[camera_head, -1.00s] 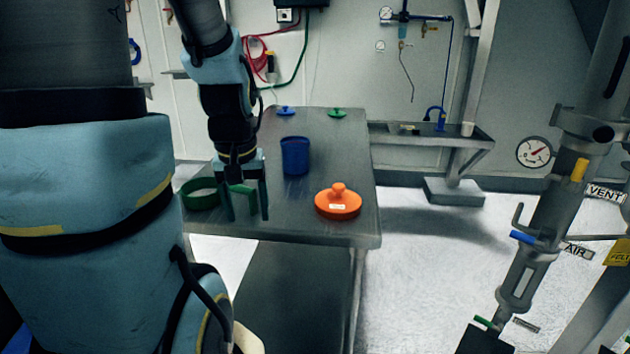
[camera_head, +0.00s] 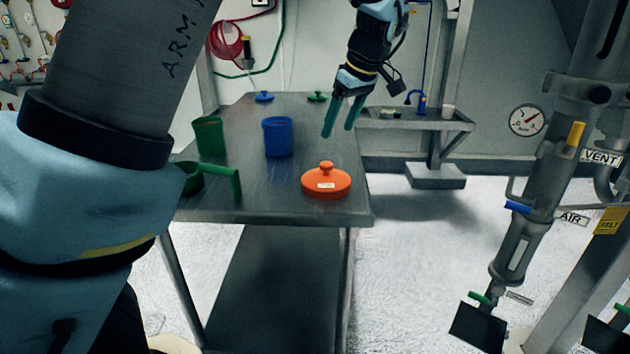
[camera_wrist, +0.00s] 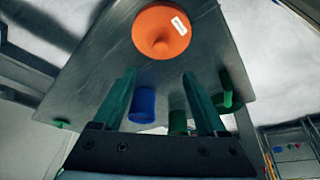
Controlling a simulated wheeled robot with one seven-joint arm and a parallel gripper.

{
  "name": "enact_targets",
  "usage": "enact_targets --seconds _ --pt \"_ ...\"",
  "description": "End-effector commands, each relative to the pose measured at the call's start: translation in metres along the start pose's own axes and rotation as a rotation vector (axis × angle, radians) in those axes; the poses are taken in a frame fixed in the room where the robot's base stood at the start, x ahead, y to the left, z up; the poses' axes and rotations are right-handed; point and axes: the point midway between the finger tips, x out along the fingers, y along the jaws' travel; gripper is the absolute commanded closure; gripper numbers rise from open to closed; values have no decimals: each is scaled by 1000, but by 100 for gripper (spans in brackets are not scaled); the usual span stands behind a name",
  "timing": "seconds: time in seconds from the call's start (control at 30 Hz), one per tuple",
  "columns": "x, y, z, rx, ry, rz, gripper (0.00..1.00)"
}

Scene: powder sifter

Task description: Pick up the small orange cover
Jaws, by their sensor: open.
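The small orange cover (camera_head: 326,183) lies flat on the metal table, near its front right corner. It is a round lid with a knob on top and a white label on its side. In the wrist view the orange cover (camera_wrist: 161,34) shows beyond the fingertips, at the top centre. My gripper (camera_head: 340,132) is open and empty, its two green fingers pointing down above the table's right side, behind and above the cover. In the wrist view the gripper's fingers (camera_wrist: 158,75) are spread apart, with nothing between them.
On the table (camera_head: 260,205) stand a blue container (camera_head: 278,139) and a green container (camera_head: 209,137). A green handled ring (camera_head: 235,183) lies at the front left. Blue (camera_head: 264,97) and green (camera_head: 317,97) lids lie at the back. A shelf (camera_head: 425,122) stands behind right.

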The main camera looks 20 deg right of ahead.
Motion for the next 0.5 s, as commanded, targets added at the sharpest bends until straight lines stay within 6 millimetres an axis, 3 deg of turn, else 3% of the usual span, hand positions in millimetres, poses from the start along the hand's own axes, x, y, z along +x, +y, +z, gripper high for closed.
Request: enact_targets --seconds 0.07,0.3,0.5 --pt "1 3 2 -5 6 1 25" --pt "36 3 3 -7 5 -3 25" --pt "53 3 3 -7 5 1 25"
